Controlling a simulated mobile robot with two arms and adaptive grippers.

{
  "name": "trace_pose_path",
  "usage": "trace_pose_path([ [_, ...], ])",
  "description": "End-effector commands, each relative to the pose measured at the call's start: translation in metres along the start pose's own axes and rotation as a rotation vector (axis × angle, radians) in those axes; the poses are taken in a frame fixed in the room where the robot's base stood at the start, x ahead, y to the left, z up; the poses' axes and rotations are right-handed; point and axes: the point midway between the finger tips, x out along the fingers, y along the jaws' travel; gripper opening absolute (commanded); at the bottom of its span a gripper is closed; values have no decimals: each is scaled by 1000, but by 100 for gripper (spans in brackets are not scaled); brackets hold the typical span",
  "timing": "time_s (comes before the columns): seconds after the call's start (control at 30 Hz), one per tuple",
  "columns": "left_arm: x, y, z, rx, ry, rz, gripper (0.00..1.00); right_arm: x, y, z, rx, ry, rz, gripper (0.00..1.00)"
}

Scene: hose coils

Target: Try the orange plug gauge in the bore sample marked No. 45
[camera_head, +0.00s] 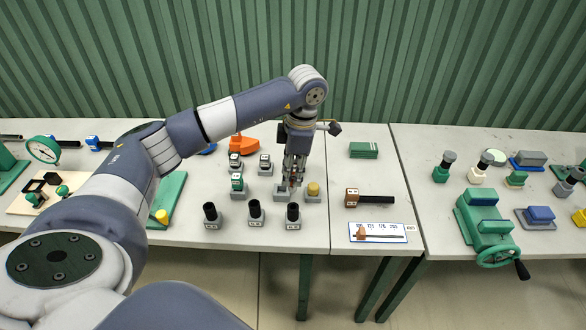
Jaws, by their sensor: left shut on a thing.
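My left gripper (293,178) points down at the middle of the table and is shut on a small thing. Only a bit of orange-red shows between its fingers, and it appears to be the orange plug gauge (293,184). A grey base (282,194) sits right under the fingers; I cannot tell whether the gauge touches it. Several small blocks with white labels stand nearby, such as a front left one (212,216), a front middle one (255,213) and a front right one (293,216). Their marks are too small to read, so I cannot tell which is No. 45. My right gripper is not in view.
A yellow knob on a grey base (313,190) stands close right of the gripper. An orange-brown block with a black handle (370,198) and a printed card (378,233) lie further right. A green vise (485,220) stands on the right table. The table around the card is mostly clear.

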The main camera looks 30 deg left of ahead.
Motion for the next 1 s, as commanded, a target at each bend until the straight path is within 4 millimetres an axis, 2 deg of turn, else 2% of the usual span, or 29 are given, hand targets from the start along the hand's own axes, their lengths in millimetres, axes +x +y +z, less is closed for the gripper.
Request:
trace_pose_path([
  [0.17,14,0,2,1,-1,-1,0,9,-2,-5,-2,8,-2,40],
  [0.5,41,0,6,1,-1,0,0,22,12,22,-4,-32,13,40],
  [0.6,46,0,6,1,-2,1,0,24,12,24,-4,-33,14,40],
  [1.0,50,0,7,1,-2,1,0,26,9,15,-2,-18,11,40],
])
